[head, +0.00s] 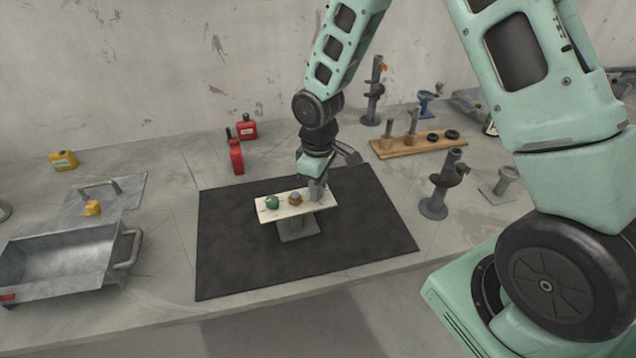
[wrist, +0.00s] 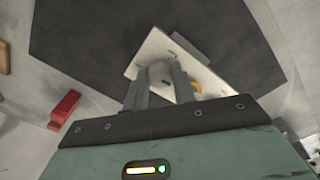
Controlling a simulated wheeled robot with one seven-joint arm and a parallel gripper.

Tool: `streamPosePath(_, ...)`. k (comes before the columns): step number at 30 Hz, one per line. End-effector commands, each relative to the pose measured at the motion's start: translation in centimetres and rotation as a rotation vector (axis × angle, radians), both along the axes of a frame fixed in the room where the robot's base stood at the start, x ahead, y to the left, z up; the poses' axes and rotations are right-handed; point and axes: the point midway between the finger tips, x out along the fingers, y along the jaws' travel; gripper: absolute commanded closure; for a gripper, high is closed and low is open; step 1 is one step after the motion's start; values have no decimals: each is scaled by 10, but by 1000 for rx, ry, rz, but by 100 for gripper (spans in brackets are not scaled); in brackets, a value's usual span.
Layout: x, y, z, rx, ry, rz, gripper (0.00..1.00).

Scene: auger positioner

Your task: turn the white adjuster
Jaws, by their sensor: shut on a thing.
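A pale rectangular plate (head: 271,214) stands on a grey pedestal (head: 297,230) on a dark mat. A green knob (head: 271,202) is at its left and a tan-and-grey knob (head: 295,198) near its middle. My gripper (head: 316,193) points down at the plate's right end. In the wrist view its two fingers (wrist: 163,82) are closed around a whitish piece (wrist: 160,69) on the plate, which looks like the white adjuster. The fingers hide most of it, so its turn angle cannot be told. A yellow knob edge (wrist: 196,88) shows beside the right finger.
The dark mat (head: 235,255) is clear around the pedestal. A grey post stand (head: 440,190) and a wooden board (head: 400,152) with parts are at right.

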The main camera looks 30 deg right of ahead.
Motion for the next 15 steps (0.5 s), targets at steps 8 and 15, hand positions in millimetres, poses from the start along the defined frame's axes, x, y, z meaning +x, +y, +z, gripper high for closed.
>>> streamPosePath(8,1,0,2,1,0,263,97)
streamPosePath(15,1,0,2,1,1,492,97)
